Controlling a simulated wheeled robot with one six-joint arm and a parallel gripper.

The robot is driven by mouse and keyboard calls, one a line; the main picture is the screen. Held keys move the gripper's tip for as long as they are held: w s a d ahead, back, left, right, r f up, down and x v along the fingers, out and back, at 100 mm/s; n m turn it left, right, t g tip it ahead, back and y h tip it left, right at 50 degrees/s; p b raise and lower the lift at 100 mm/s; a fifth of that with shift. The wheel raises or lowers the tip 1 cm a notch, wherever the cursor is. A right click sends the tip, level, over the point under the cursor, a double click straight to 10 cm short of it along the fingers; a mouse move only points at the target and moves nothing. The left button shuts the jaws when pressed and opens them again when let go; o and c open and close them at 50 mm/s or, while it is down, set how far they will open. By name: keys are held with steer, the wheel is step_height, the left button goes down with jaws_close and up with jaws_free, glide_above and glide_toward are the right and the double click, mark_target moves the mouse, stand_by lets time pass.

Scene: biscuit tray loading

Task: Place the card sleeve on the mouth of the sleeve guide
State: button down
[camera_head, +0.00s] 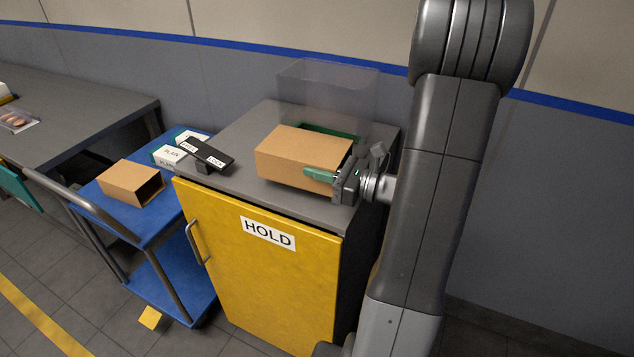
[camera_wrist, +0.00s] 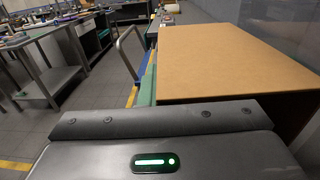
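A brown card sleeve (camera_head: 292,152) is at my gripper (camera_head: 322,174), above the grey top of the yellow cabinet. One green finger lies along the sleeve's near side; the other finger is hidden behind the sleeve. In the wrist view the sleeve's top (camera_wrist: 225,62) fills the right, with the green finger (camera_wrist: 148,84) against its left side. I cannot tell whether the sleeve touches the cabinet top. A green edge (camera_head: 336,131) shows behind the sleeve, under a clear guard; it may be part of the sleeve guide, but its mouth is hidden.
The yellow cabinet (camera_head: 225,245) bears a HOLD label. The clear guard (camera_head: 325,88) stands at its back. A black labelled bar (camera_head: 208,153) is on its left. A second brown sleeve (camera_head: 128,182) and white-green cartons (camera_head: 172,155) are on the blue cart (camera_head: 150,222). A grey table (camera_head: 75,115) is farther left.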

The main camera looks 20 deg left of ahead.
mark_target(317, 191)
step_height(317, 191, down, 2)
steer(key=shift+w+f, duration=0.1)
steer(key=shift+f, duration=0.4)
steer(key=shift+f, duration=0.2)
steer(key=c, duration=1.7)
jaws_free()
